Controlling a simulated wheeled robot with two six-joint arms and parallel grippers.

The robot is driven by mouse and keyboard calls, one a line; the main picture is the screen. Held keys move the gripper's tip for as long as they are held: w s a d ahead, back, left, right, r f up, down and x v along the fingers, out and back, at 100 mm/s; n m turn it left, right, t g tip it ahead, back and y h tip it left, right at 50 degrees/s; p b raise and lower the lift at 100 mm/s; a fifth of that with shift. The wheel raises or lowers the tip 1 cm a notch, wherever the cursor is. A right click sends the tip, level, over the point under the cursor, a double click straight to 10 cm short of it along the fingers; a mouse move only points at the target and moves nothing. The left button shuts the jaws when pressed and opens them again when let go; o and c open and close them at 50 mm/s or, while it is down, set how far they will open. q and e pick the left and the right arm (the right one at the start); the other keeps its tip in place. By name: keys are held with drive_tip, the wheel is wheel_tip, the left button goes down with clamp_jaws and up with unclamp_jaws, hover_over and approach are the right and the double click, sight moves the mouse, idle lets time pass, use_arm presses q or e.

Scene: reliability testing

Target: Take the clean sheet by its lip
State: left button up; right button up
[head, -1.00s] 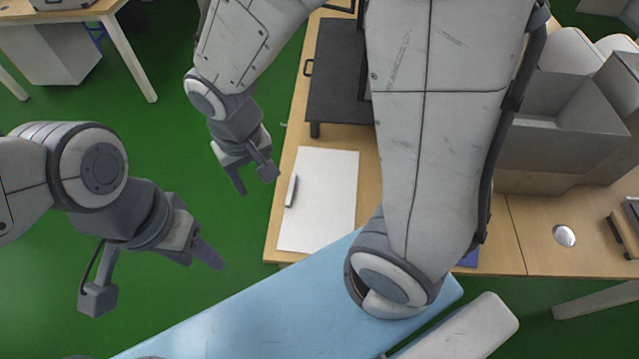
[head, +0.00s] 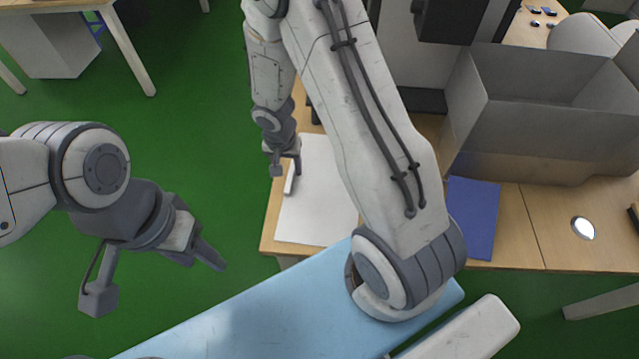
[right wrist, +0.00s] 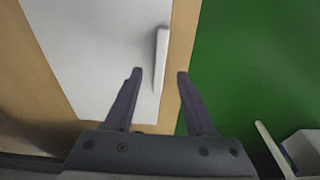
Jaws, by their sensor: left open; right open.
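The clean sheet (head: 318,205) is a flat white panel on the left end of the wooden table. Its lip (head: 289,182) is a raised white bar along the left edge. My right gripper (head: 284,170) is open and empty at the far end of the lip. In the right wrist view, the lip (right wrist: 161,60) shows between the fingertips of the right gripper (right wrist: 159,75), on the sheet (right wrist: 105,60); contact cannot be told. My left gripper (head: 160,285) is open and empty over the green floor, away from the table.
A blue panel (head: 472,218) lies on the table (head: 515,235) right of my right arm. A large grey open bin (head: 520,135) stands behind it. A shiny oval disc (head: 583,228) lies further right. Green floor lies left of the table. My right arm hides part of the tabletop.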

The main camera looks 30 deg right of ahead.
sight(290, 177)
drive_tip(key=f, duration=0.1)
drive_tip(key=f+b, duration=0.1)
drive_tip(key=f, duration=0.2)
drive_tip(key=shift+w+d, duration=0.25)
drive_tip(key=shift+w, duration=0.05)
clamp_jaws()
drive_tip(key=shift+r, duration=0.1)
